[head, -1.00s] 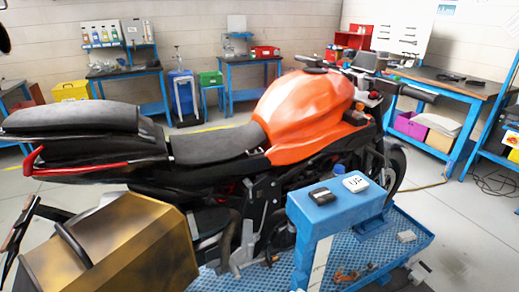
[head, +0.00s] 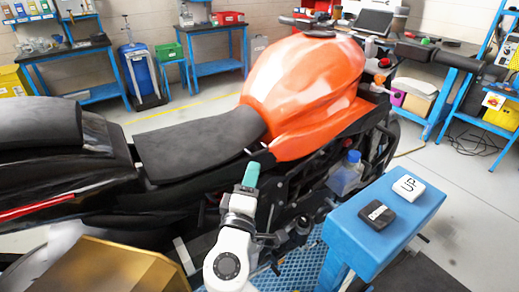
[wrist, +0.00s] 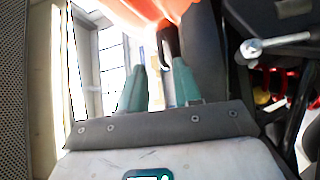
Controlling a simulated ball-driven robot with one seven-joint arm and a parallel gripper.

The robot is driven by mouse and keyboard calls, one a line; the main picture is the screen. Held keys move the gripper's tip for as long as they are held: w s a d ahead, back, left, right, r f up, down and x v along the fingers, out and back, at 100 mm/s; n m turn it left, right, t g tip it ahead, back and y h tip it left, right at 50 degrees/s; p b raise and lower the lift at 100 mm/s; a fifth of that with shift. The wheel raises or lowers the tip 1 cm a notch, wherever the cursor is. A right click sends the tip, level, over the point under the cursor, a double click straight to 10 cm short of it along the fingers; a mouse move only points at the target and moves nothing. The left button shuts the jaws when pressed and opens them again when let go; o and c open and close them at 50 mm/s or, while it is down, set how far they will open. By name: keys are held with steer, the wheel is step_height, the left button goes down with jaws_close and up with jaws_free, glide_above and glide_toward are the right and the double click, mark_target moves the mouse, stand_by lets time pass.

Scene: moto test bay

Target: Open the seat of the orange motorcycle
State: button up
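The orange motorcycle (head: 308,85) stands with its front to the right in the head view. Its dark seat (head: 195,138) lies flat between the orange tank and the raised black tail part (head: 60,140), and looks closed. My gripper (head: 251,174) is at the near side of the motorcycle, by the seat's front end below the tank. Whether it touches is unclear. In the wrist view its two teal fingers (wrist: 158,72) stand apart with a gap between them. A dark part (wrist: 167,43) of the motorcycle shows just beyond the gap; orange bodywork (wrist: 150,8) is at the top.
A blue stand (head: 375,235) with a white "UP" button (head: 408,188) and a black button (head: 376,215) is right of my arm. A gold-brown case (head: 105,268) sits at the lower left. Workbenches line the wall; open floor lies at the right.

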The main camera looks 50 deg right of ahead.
mark_target(259, 152)
steer(key=p+x, duration=0.1)
steer(key=x, duration=0.7)
steer(key=shift+d, duration=0.15)
steer(key=shift+c, duration=0.3)
jaws_close()
